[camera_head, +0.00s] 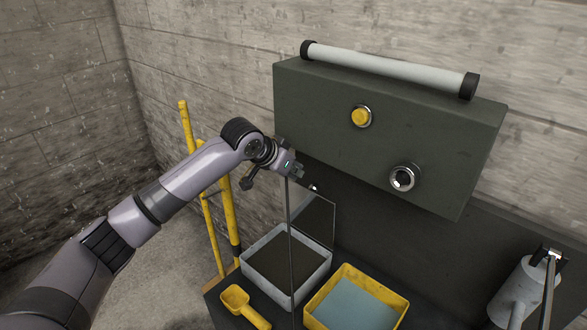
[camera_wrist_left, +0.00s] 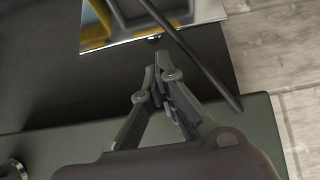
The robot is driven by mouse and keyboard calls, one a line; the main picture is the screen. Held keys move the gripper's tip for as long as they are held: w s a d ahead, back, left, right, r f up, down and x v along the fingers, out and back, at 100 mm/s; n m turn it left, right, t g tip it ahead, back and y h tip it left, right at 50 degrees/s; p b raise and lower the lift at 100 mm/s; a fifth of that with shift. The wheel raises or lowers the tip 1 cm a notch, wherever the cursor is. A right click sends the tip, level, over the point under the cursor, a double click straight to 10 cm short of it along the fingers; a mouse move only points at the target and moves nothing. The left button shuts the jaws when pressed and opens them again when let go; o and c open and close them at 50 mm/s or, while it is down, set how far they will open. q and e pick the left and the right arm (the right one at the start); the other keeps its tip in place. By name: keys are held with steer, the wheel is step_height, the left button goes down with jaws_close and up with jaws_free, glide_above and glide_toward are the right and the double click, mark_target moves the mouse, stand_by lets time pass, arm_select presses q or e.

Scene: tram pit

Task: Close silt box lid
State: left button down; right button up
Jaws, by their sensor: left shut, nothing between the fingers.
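The silt box appears to be the open grey box (camera_head: 323,268) with a dark inside, on the dark bench. Its lid (camera_head: 316,219) stands raised at the back of the box; in the left wrist view a shiny plate (camera_wrist_left: 205,12), seemingly this lid, reflects yellow and grey shapes. My left gripper (camera_head: 298,171) is shut and empty, above the lid and in front of the wall cabinet. In the left wrist view its closed fingertips (camera_wrist_left: 157,68) point toward the plate, and I see no clear contact. My right gripper is not in view.
A thin dark rod (camera_head: 291,245) crosses in front of the box. A yellow tray (camera_head: 402,302) and a yellow scoop (camera_head: 238,301) sit nearby. The dark green cabinet (camera_head: 310,105) overhangs the bench. A pale can (camera_head: 515,290) stands right; yellow poles (camera_head: 229,215) stand left.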

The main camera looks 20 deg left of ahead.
arm_select(q)
glide_above(304, 201)
steer(key=f, duration=0.2)
steer(key=w+f, duration=0.1)
steer(key=f, duration=0.1)
steer(key=shift+f, duration=0.15)
steer(key=shift+s+f, duration=0.1)
